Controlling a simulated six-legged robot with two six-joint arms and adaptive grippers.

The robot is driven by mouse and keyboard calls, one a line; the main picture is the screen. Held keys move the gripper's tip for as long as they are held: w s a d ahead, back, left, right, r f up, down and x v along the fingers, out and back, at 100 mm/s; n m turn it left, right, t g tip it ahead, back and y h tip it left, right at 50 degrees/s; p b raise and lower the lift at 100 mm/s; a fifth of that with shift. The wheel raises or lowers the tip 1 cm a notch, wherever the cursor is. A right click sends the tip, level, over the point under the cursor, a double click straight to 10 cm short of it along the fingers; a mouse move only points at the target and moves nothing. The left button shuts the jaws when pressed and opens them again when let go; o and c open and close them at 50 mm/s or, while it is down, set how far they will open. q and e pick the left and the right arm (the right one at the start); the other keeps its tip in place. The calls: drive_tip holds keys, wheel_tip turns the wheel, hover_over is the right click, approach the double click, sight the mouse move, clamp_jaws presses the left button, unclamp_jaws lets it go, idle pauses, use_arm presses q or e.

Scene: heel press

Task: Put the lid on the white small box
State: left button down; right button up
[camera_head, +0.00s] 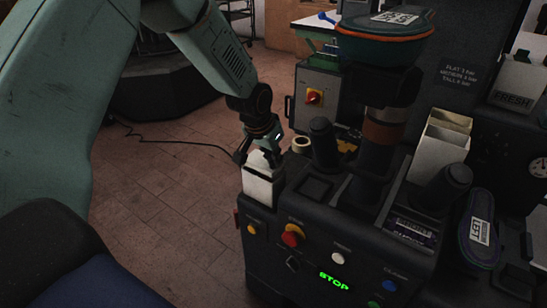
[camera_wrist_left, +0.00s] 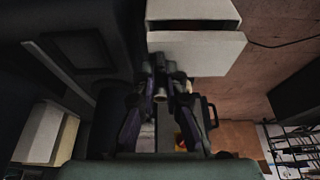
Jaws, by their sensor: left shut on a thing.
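The white small box (camera_head: 259,188) stands upright at the left end of the dark machine in the head view. My left gripper (camera_head: 262,152) is right above it, shut on the white lid (camera_head: 266,161), which is at the box's top and partly hidden by the fingers. In the left wrist view, my left gripper (camera_wrist_left: 160,92) points at a pale panel (camera_wrist_left: 195,52) with a dark gap beyond it. I cannot tell whether the lid is fully seated. My right gripper is not in view.
A roll of tape (camera_head: 300,144) lies behind the box. Dark posts, one near the box (camera_head: 323,143), rise from the machine. An open cream container (camera_head: 440,150) and a labelled shoe sole (camera_head: 478,230) are farther right.

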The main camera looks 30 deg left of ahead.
use_arm(q)
drive_tip(key=shift+w, duration=0.1)
idle(0.5)
drive_tip(key=shift+p, duration=0.5)
drive_tip(key=shift+f, duration=0.15)
drive_tip(key=shift+f, duration=0.3)
drive_tip(key=shift+f, duration=0.1)
